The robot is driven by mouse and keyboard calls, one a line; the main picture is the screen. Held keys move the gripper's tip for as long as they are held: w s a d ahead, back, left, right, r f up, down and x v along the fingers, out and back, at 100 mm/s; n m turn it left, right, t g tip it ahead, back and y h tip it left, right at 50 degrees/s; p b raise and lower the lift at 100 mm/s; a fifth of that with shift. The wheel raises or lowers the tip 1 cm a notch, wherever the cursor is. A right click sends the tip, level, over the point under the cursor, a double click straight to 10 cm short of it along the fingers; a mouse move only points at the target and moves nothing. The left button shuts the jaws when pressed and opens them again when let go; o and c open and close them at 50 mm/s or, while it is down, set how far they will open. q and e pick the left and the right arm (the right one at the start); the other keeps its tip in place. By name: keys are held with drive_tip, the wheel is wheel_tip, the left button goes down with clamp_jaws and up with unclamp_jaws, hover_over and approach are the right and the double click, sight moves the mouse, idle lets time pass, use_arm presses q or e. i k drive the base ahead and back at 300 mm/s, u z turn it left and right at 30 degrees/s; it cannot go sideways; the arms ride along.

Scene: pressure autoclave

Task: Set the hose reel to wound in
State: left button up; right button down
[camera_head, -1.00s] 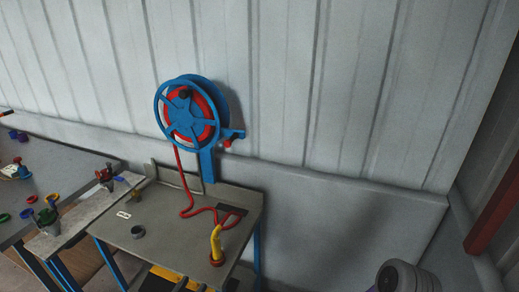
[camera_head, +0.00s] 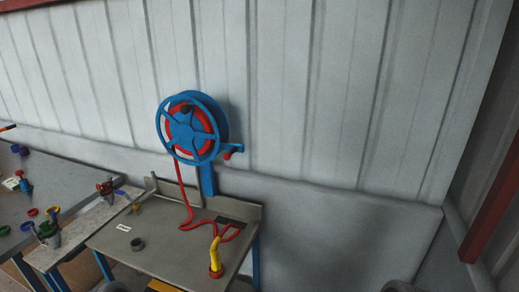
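The hose reel (camera_head: 190,128) is a blue spoked wheel with red hose on its drum, held on a blue post (camera_head: 207,180) in front of the wall. A small crank with a red knob (camera_head: 227,156) sticks out at its lower right. The red hose (camera_head: 182,190) hangs from the reel down to the grey bench (camera_head: 130,243) and lies there in loose bends. It leads to a yellow nozzle (camera_head: 214,252) standing near the bench's front right.
A dark rectangular patch (camera_head: 232,219) and a small grey ring (camera_head: 137,244) are on the bench. To the left, another grey table (camera_head: 70,178) carries several coloured fittings. A pale corrugated wall (camera_head: 340,90) stands behind. The floor area to the right looks mostly clear.

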sight(194, 121)
drive_tip(key=k, duration=0.5)
drive_tip(key=u, duration=1.4)
drive_tip(key=i, duration=1.15)
drive_tip(key=z, duration=1)
